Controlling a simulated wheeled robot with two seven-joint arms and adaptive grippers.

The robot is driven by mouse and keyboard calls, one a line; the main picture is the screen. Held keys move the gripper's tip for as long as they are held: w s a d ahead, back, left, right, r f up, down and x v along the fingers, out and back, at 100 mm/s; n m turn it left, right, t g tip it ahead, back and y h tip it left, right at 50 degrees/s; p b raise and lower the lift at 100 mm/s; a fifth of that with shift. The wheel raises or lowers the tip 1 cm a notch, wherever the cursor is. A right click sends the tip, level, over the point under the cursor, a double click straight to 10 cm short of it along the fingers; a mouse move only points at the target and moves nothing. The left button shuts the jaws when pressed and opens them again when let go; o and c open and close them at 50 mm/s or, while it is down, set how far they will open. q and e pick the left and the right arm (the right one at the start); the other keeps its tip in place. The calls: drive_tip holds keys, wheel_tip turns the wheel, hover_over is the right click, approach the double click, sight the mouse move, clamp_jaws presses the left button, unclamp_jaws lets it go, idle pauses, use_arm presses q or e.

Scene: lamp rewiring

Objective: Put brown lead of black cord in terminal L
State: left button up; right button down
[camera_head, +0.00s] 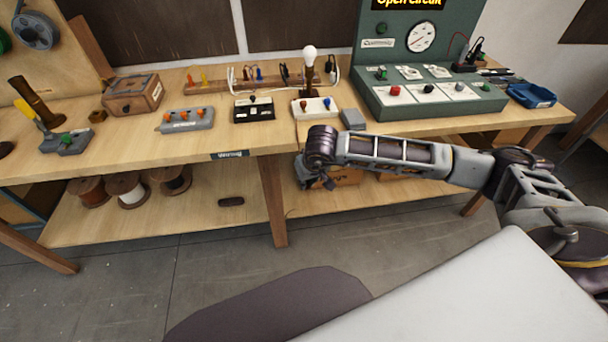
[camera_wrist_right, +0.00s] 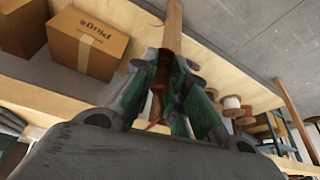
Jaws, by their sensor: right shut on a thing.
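My right gripper (camera_wrist_right: 162,100) is below the bench's front edge. In the wrist view its green fingers are closed around a small brown piece (camera_wrist_right: 156,108), which looks like the brown lead. In the head view the fingers are mostly hidden under my wrist. The lamp stands on a white terminal block (camera_head: 327,107) with an orange-brown and a blue knob, near the bench's front edge. A thin dark cord (camera_head: 296,133) hangs over the edge beside it. Terminal letters are too small to read, so I cannot tell which is L. My left gripper is not in view.
A black block (camera_head: 254,110) and a grey block with orange knobs (camera_head: 186,121) stand left of the lamp. A small grey box (camera_head: 353,119) and the green test panel (camera_head: 430,95) stand right. The lower shelf holds spools (camera_head: 127,190) and cardboard boxes (camera_wrist_right: 90,40).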

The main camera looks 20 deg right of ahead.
drive_tip(key=shift+s+d+r+p, duration=0.2)
drive_tip(key=shift+d+r+p, duration=0.05)
drive_tip(key=shift+r+p, duration=0.45)
drive_tip(key=shift+d+r+p, duration=0.25)
drive_tip(key=shift+r+p, duration=0.4)
drive_tip(key=shift+p, duration=0.05)
use_arm(q)
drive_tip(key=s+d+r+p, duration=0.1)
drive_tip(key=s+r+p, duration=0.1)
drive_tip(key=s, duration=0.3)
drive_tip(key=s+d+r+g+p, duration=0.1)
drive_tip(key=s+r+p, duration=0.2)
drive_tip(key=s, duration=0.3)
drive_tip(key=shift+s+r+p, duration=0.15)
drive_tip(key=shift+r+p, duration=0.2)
drive_tip(key=shift+p, duration=0.35)
use_arm(e)
drive_tip(key=w+d+r+m+h, duration=0.2)
drive_tip(key=d+r+m, duration=0.3)
drive_tip(key=d+r, duration=0.5)
wheel_tip(320, 180, up, 4)
drive_tip(key=shift+w+d+f, duration=0.25)
drive_tip(key=shift+w+d, duration=0.05)
drive_tip(key=shift+m, duration=0.4)
